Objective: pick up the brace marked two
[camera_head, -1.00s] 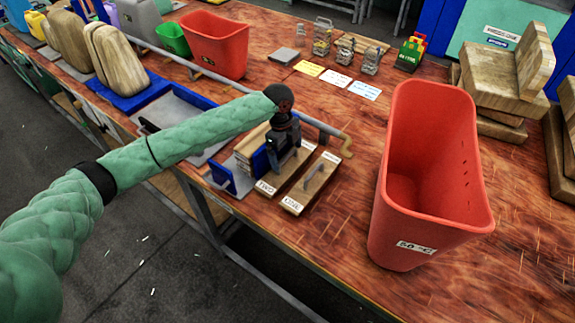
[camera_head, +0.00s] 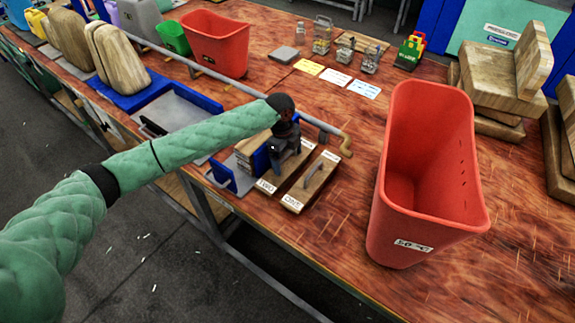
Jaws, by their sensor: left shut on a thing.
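The brace marked two (camera_head: 268,184) is a wooden block with a white label on its near end. It lies on the table beside a similar brace marked one (camera_head: 311,184), which has a metal handle on top. My left gripper (camera_head: 281,158) is over the brace marked two, pointing down, shut on its handle. The fingertips and the handle are mostly hidden by the gripper body. The brace still appears to rest on the table or very close to it. My right gripper is not in view.
A large red bin (camera_head: 405,247) stands right of the braces. A blue holder (camera_head: 222,174) with wooden pieces is just left. A metal bar (camera_head: 318,124) runs behind the gripper. Paper labels (camera_head: 336,77) and small metal parts lie farther back. Bare table lies between braces and bin.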

